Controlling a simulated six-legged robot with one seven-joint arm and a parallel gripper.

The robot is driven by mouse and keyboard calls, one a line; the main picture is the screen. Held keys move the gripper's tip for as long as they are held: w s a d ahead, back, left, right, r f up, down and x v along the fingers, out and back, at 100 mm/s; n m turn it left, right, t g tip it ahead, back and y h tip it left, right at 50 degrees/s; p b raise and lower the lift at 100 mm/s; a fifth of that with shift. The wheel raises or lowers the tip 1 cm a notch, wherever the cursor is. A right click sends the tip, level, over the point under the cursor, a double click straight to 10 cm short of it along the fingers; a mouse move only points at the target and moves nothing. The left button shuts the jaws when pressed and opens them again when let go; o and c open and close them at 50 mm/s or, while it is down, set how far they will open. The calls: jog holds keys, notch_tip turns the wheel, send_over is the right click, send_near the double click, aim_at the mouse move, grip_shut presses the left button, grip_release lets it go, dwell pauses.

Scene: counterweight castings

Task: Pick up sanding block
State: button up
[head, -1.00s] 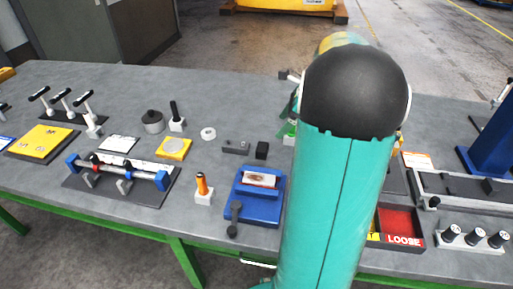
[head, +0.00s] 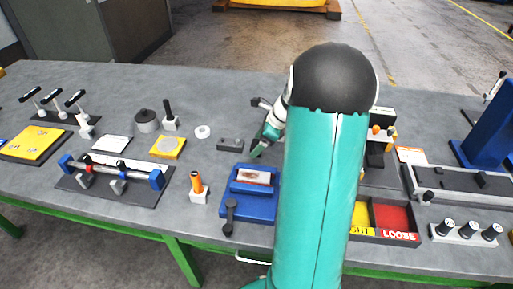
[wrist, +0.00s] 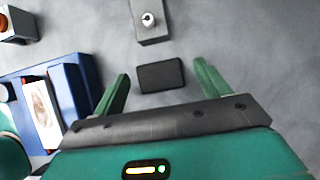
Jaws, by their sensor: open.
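A small dark rectangular block (wrist: 160,76), which looks like the sanding block, lies flat on the grey table in the wrist view. My gripper (wrist: 161,72) is open, with its two green fingers on either side of the block in that view. Nothing is between the fingers except the block as seen from above; I cannot tell how high they are over it.
A blue fixture (head: 232,208) with a picture card stands close to the left of the block. A red and yellow bin (head: 393,216) stands right of my arm.

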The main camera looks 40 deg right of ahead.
jog(key=shift+w+a+f, duration=0.3)
jog(key=shift+f, duration=0.3)
jog(key=c, duration=1.1)
jog(key=shift+r, duration=0.55)
notch_tip(320, 180, up, 2)
jog(key=shift+r, duration=0.15)
jog(key=s+a+r, duration=0.4)
jog(key=s, duration=0.1)
jog(key=s+a+r, duration=0.5)
jog(key=shift+s+a+r, duration=0.2)
jog(key=shift+r, duration=0.1)
